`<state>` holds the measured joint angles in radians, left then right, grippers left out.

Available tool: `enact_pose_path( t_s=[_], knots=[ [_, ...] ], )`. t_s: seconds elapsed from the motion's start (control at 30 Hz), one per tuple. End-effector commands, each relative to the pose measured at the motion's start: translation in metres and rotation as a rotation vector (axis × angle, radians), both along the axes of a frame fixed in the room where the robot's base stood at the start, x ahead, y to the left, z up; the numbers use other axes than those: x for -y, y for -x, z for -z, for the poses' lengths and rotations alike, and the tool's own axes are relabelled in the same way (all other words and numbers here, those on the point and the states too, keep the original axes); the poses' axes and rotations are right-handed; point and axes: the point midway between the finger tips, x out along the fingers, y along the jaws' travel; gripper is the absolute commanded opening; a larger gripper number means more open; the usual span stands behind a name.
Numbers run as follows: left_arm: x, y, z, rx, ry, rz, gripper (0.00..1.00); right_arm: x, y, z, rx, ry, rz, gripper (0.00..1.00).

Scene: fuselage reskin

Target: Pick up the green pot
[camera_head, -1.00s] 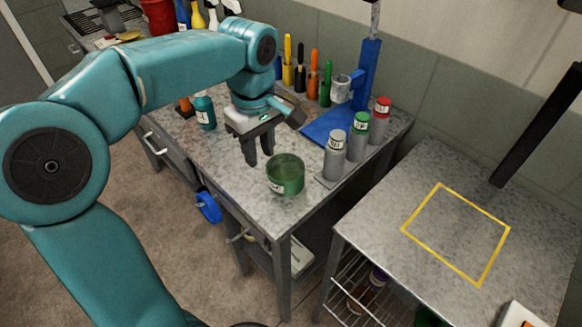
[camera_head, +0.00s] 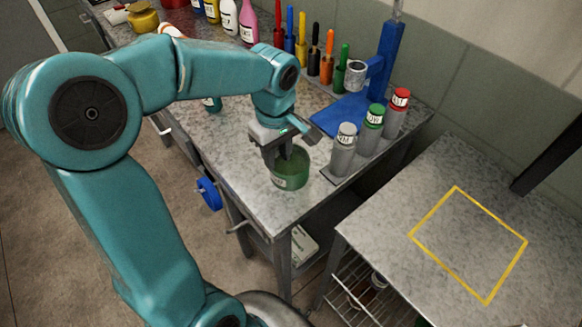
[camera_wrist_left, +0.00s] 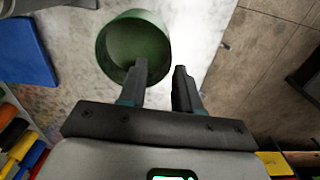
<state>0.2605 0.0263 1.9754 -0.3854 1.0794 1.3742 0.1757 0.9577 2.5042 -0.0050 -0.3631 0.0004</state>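The green pot (camera_head: 291,173) stands upright near the front edge of the grey speckled table, with a white label on its side. My left gripper (camera_head: 281,160) points down at the pot's rim, at its left side in the head view. In the left wrist view, the pot (camera_wrist_left: 122,45) opens toward the camera and looks empty. The two dark fingers of the gripper (camera_wrist_left: 161,78) are apart, with the near rim of the pot at the left finger. I cannot tell whether the rim lies between them. My right gripper is not in view.
Several spray cans, including a grey-capped one (camera_head: 343,150), stand just right of the pot. A blue stand (camera_head: 382,75) and coloured markers are behind. A second table (camera_head: 372,225) at right has a clear yellow-outlined square (camera_head: 468,244).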

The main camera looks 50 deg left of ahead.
Motion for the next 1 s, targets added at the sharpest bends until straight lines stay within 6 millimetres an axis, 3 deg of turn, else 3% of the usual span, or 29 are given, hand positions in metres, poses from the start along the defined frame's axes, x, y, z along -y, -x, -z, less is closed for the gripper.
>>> enact_pose_path(
  t_s=[0.27, 0.5, 0.8, 0.9, 1.0],
  knots=[
    [-0.002, 0.001, 0.025, -0.002, 0.000, -0.001, 0.33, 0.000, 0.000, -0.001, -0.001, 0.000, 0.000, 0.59],
    [-0.004, 0.005, 0.062, -0.003, 0.001, 0.000, 0.33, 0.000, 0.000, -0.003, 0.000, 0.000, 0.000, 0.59],
    [-0.004, 0.004, 0.068, 0.001, 0.001, 0.000, 0.33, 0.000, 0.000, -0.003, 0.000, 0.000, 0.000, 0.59],
    [-0.004, 0.004, 0.068, 0.001, 0.001, 0.000, 0.00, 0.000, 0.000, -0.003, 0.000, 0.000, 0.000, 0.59],
    [-0.004, 0.004, 0.068, 0.002, 0.000, 0.000, 0.00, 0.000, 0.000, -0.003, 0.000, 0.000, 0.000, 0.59]
  ],
)
